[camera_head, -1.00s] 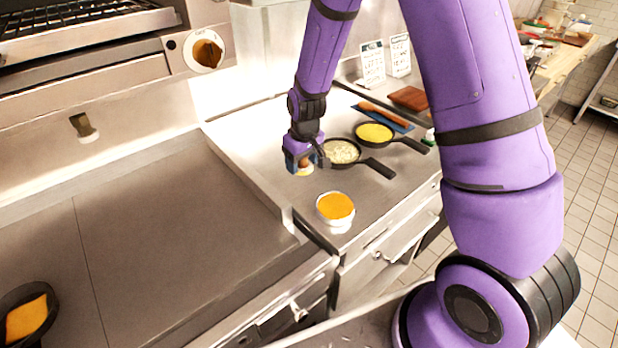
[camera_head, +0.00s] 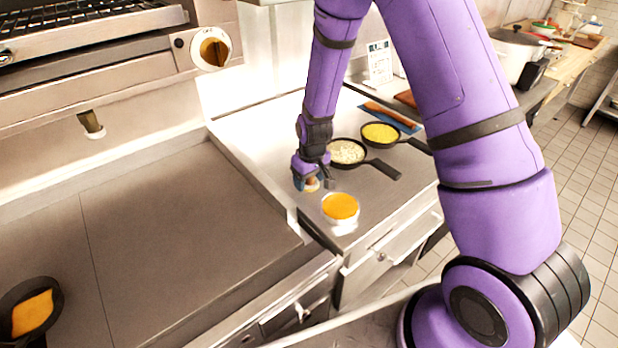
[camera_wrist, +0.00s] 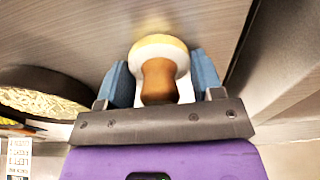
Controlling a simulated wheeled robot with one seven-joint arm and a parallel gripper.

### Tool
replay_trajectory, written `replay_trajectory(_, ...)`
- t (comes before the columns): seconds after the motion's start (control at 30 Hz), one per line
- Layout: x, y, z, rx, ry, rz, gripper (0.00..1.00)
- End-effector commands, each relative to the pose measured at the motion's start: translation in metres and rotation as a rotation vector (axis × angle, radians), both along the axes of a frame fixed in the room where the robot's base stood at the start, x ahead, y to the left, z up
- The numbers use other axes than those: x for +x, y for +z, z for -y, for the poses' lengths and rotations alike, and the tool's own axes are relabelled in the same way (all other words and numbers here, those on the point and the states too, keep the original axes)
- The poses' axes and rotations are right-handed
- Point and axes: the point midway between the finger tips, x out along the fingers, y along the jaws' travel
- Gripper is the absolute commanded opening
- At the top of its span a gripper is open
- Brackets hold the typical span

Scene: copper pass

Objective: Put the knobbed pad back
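The knobbed pad has a brown wooden knob and a pale, yellowish round pad. It shows between the fingers of my gripper in the wrist view (camera_wrist: 160,80) and small in the head view (camera_head: 312,185). My gripper (camera_wrist: 162,82) has its two blue fingers on either side of the pad and carries it above the steel counter. A round white dish with an orange top (camera_head: 340,207) stands on the counter, just right of and nearer than my gripper in the head view. The pad is apart from the dish.
A pan with pale contents (camera_head: 347,151) and a pan with yellow contents (camera_head: 380,132) stand behind the gripper, handles to the right. A flat griddle (camera_head: 190,230) with a raised edge lies left. A small black pan (camera_head: 30,308) holds an orange slab.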

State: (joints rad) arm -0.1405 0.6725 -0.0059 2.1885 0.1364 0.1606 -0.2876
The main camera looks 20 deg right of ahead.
Motion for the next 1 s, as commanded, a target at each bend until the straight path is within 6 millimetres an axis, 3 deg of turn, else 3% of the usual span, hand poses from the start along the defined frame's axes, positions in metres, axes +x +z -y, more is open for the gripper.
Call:
replay_trajectory(0.03, 0.000, 0.000, 0.000, 0.000, 0.000, 0.000, 0.72)
replay_trajectory(0.1, 0.000, 0.000, 0.000, 0.000, 0.000, 0.000, 0.86)
replay_trajectory(0.5, 0.000, 0.007, 0.000, 0.000, 0.000, 0.001, 0.86)
replay_trajectory(1.0, -0.010, 0.090, 0.003, 0.001, 0.000, 0.003, 0.86)
